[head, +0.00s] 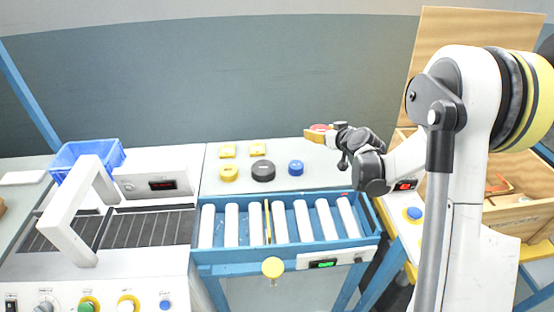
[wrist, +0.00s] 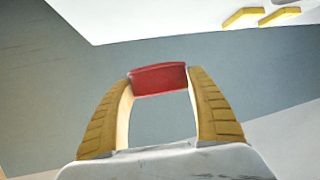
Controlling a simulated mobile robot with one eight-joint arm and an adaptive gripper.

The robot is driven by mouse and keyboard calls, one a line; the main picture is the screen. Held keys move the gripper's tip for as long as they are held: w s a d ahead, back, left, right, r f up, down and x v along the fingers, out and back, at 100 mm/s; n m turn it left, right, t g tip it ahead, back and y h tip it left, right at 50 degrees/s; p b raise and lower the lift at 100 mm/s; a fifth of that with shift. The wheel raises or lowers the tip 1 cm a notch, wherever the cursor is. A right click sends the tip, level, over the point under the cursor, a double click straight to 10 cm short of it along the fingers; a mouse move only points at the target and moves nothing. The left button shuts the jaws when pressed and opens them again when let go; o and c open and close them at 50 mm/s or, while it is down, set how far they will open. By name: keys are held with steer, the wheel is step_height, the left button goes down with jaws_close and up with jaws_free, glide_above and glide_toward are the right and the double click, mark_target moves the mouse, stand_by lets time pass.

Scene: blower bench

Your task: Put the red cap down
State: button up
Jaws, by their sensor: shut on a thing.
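The red cap (wrist: 158,79) is held between the two yellow fingertips of my gripper (wrist: 160,82) in the wrist view. In the head view my gripper (head: 320,133) is at the back right of the white bench top, and the red cap (head: 319,127) shows as a small red patch at its yellow fingers. The cap appears to be above the bench surface; its exact height is hard to tell.
A blue roller conveyor (head: 335,249) runs along the front. A blue crate (head: 88,154) and a white machine (head: 160,183) stand at left. A wooden box (head: 520,218) is at right. Bench top (head: 325,178) right of the blue cap is clear.

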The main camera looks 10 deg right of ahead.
step_height(320, 180, down, 10)
steer(key=b, duration=0.4)
steer(key=shift+d+r, duration=0.1)
steer(key=shift+r, duration=0.2)
steer(key=o, duration=1)
steer(key=shift+c, duration=0.2)
